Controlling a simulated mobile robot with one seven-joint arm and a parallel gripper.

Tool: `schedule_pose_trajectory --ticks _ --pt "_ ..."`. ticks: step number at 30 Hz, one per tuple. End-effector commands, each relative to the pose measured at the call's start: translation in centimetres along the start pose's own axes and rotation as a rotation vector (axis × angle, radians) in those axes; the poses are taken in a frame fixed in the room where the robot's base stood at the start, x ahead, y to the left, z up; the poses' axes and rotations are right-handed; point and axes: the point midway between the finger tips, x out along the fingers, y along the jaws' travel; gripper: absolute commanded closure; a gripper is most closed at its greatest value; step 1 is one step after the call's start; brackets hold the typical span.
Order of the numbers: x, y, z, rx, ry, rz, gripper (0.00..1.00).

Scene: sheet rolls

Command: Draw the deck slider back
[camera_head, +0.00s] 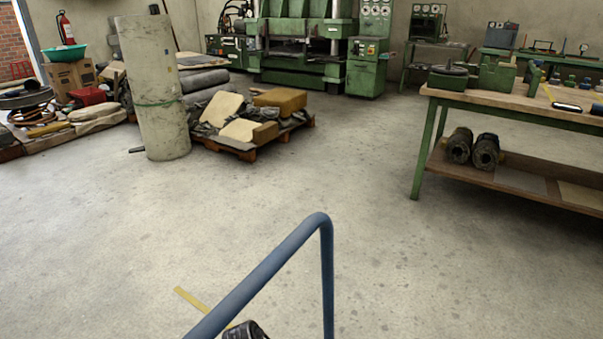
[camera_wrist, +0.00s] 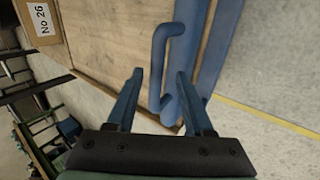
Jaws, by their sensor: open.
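In the wrist view my gripper (camera_wrist: 160,74) is open, with its two blue fingers apart. A blue U-shaped handle (camera_wrist: 157,48) stands between and beyond the fingertips. It joins a blue bar (camera_wrist: 186,50) along the edge of a wooden panel (camera_wrist: 115,40), which may be the deck. The handle's lower end lies in the gap between the fingers. I cannot tell whether either finger touches it. No part is clearly marked as the slider.
A box labelled "No 26" (camera_wrist: 45,22) is at the wrist view's top left. The head view shows a green workbench (camera_head: 500,98) at right, a loaded pallet (camera_head: 245,148), an upright roll (camera_head: 155,90) and a green press (camera_head: 305,45). The middle floor is clear.

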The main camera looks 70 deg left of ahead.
Motion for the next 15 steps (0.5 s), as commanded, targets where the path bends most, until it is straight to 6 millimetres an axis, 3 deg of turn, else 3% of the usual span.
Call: schedule_pose_trajectory --ticks 5,15 --pt "-0.9 0.6 0.0 0.001 0.000 0.000 0.48" --pt "-6.3 4.2 0.0 0.002 0.001 -0.001 0.48"
